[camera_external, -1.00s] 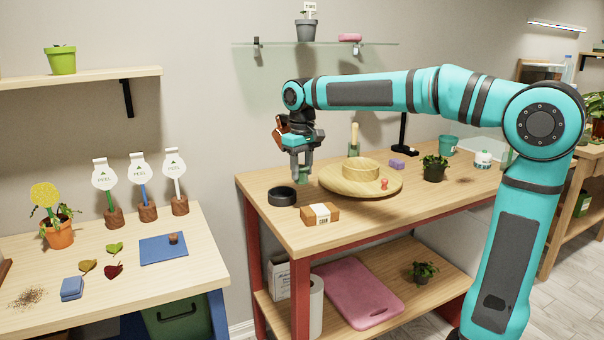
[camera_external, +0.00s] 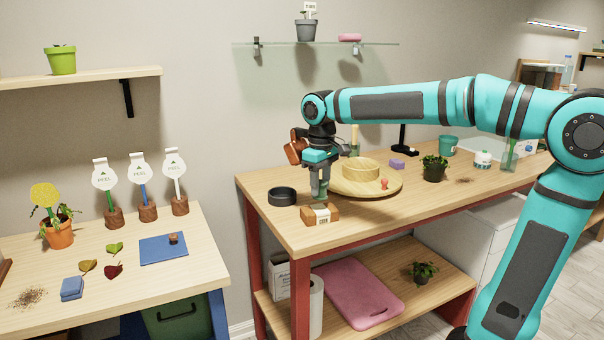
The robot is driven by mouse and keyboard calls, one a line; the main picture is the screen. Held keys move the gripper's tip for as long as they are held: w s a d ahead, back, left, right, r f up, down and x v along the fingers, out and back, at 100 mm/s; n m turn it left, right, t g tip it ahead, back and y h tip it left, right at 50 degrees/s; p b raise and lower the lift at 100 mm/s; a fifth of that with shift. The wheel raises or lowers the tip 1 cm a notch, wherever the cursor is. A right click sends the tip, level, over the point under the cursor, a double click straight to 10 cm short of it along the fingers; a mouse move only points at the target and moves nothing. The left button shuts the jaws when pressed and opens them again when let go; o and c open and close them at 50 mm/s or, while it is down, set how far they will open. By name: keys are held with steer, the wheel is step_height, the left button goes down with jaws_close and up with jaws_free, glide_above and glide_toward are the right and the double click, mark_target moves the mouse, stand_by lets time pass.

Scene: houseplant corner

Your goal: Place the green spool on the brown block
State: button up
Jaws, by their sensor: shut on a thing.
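The brown block (camera_external: 334,213) lies near the front left corner of the wooden table, with a pale label on it. My gripper (camera_external: 320,189) points down right above the block. It is shut on the green spool (camera_external: 321,195), which is mostly covered by the fingers. The spool's lower end is at or just above the block's top. I cannot tell from this view whether they touch.
A black ring-shaped dish (camera_external: 282,196) stands left of the block. A round wooden tray (camera_external: 345,189) with a wooden ring (camera_external: 361,170) and a small red piece (camera_external: 384,184) lies behind right.

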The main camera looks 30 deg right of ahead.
mark_target(320, 194)
steer(key=shift+f, duration=1.65)
steer(key=shift+f, duration=0.15)
steer(key=o, duration=1)
steer(key=shift+c, duration=0.2)
step_height(320, 194, up, 12)
steer(key=shift+r, duration=0.15)
steer(key=shift+d, duration=0.1)
